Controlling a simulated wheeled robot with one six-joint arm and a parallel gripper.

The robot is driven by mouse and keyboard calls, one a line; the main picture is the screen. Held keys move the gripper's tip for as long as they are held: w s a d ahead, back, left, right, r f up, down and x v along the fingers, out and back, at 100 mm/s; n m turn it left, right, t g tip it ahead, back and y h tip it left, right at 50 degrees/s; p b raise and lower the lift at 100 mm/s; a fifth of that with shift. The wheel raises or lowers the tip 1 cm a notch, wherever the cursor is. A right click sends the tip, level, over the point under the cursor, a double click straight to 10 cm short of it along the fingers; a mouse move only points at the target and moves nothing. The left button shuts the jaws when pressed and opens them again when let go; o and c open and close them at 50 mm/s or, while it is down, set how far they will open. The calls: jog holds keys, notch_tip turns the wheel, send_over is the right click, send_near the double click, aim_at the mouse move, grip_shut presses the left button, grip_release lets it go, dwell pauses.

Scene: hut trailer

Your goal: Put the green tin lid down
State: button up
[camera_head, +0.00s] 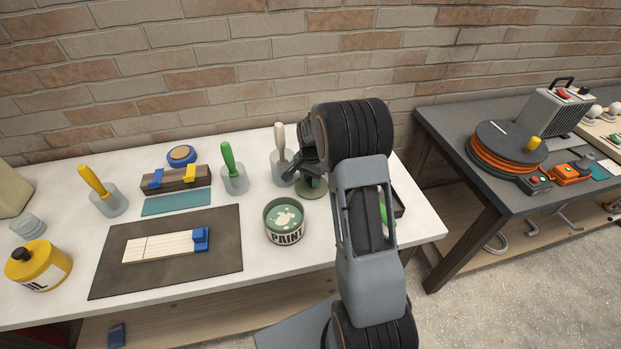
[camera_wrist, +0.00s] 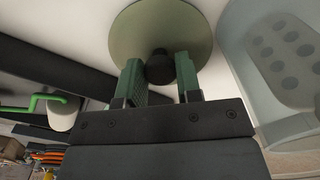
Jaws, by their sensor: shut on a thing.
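The green tin lid (camera_head: 316,190) is a round, dull green disc with a black knob. It shows in the wrist view (camera_wrist: 150,32), in front of the fingers. My gripper (camera_wrist: 160,72) is shut on the lid's knob, one finger on each side. In the head view my gripper (camera_head: 311,172) is partly hidden by my arm. The lid is low over the white table, behind and right of the open paint tin (camera_head: 285,236); I cannot tell whether it touches the table.
A clear holder with a beige-handled tool (camera_head: 280,141) stands close left of the lid. A dark tray (camera_head: 398,204) with a green-handled thing lies to the right, partly behind my arm. A dark mat (camera_head: 105,278) with a wooden piece lies left of the tin.

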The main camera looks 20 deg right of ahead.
jog(key=o, duration=0.9)
jog(key=shift+o, duration=0.2)
jog(key=s+a+r+n+t+b, duration=0.1)
jog(key=s+a+r, duration=0.1)
jog(key=r, duration=0.6)
jog(key=s+a+r+n, duration=0.2)
jog(key=s+r, duration=0.1)
jog(key=r, duration=0.5)
jog(key=s+a+n+t, duration=0.1)
jog(key=s+a+n, duration=0.2)
jog(key=s, duration=0.5)
jog(key=s+a+n+t, duration=0.2)
jog(key=s+n, duration=0.3)
jog(key=s, duration=0.4)
jog(key=shift+a+r, duration=0.25)
jog(key=shift+a, duration=0.65)
